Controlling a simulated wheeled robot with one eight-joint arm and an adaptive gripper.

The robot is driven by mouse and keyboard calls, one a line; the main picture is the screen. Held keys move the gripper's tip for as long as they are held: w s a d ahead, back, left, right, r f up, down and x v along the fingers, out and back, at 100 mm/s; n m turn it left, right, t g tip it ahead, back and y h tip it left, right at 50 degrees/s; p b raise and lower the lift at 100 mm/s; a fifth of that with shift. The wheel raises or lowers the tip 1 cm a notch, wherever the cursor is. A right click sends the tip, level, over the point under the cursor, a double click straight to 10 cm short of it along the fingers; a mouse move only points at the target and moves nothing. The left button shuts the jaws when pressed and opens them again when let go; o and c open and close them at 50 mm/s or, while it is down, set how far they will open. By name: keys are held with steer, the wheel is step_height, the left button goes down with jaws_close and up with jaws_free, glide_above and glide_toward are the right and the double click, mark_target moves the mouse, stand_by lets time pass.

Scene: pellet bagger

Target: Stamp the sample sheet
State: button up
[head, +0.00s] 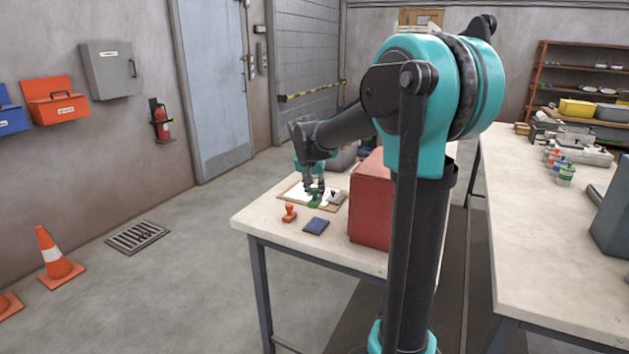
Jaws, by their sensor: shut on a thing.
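The white sample sheet (296,191) lies on a brown board (283,195) on the left table. My gripper (314,190) points down over the sheet and is shut on a green stamp (314,203). The stamp is upright at the sheet's front right part. I cannot tell whether its base touches the paper. An orange stamp (289,213) stands on the table in front of the board. A dark blue pad (316,226) lies to its right. My gripper and the green stamp hide part of the sheet.
A small grey object (336,197) is at the board's right end. A large red box (370,205) stands close on the right, partly behind my arm. The table's (262,222) front left corner is clear. Another table (535,240) with bottles stands at the right.

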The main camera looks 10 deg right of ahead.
mark_target(316, 202)
steer(key=shift+s+d+f, duration=0.2)
steer(key=shift+d+f, duration=0.1)
steer(key=shift+f, duration=2.85)
steer(key=shift+f, duration=0.55)
steer(key=shift+r, duration=0.1)
steer(key=shift+r, duration=3.4)
steer(key=shift+w, duration=0.15)
